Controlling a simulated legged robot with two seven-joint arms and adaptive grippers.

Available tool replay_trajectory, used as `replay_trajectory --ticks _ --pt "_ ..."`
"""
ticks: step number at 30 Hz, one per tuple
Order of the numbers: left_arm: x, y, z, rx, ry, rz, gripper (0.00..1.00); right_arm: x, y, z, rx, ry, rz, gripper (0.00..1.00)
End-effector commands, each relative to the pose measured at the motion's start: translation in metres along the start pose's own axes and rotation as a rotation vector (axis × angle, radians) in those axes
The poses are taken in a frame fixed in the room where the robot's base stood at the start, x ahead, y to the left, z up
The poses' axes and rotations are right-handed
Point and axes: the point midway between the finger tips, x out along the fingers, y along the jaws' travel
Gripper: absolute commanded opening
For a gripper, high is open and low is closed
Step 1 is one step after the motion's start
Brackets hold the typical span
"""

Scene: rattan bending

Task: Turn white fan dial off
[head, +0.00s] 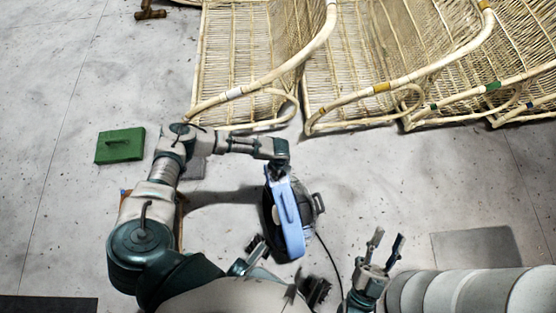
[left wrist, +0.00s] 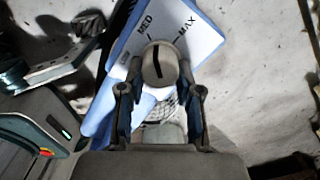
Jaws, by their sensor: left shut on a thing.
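The fan (head: 287,218) is a blue and black unit on the floor, in the middle of the head view. In the left wrist view its blue and white panel (left wrist: 190,40) carries the words MED and MAX. The pale round dial (left wrist: 158,62) has a dark mark running roughly up the picture, its upper end on the MED side. My left gripper (left wrist: 160,88) is shut on the dial, with a finger on either side; in the head view it is at the fan's top end (head: 278,170). My right gripper (head: 385,241) is open and empty, right of the fan.
Rattan chairs (head: 250,70) stand in a row along the top. A green box (head: 120,145) with a handle lies on the floor at left. A dark cable (head: 333,265) runs from the fan.

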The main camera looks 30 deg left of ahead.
Motion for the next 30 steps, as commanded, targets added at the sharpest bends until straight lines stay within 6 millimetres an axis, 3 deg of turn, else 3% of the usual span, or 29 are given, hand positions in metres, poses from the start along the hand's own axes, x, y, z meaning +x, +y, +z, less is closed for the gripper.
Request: replay_trajectory --ticks 18,19,21,30 --pt "0.0020 0.0030 -0.0019 0.002 0.007 0.005 0.00 -0.0005 0.0011 0.0005 -0.004 -0.001 0.000 0.40" --pt "0.0019 0.0029 -0.0020 0.002 0.007 0.005 0.39 -0.0004 0.0011 0.0004 -0.004 -0.001 0.000 0.40" --pt "0.0016 0.0026 -0.0019 0.002 0.006 0.005 0.56 -0.0004 0.0010 0.0004 -0.003 -0.001 0.000 0.40" --pt "0.0001 0.0007 0.0004 0.001 0.006 0.000 0.59 -0.0007 0.0000 0.0005 -0.001 -0.003 -0.002 0.40"
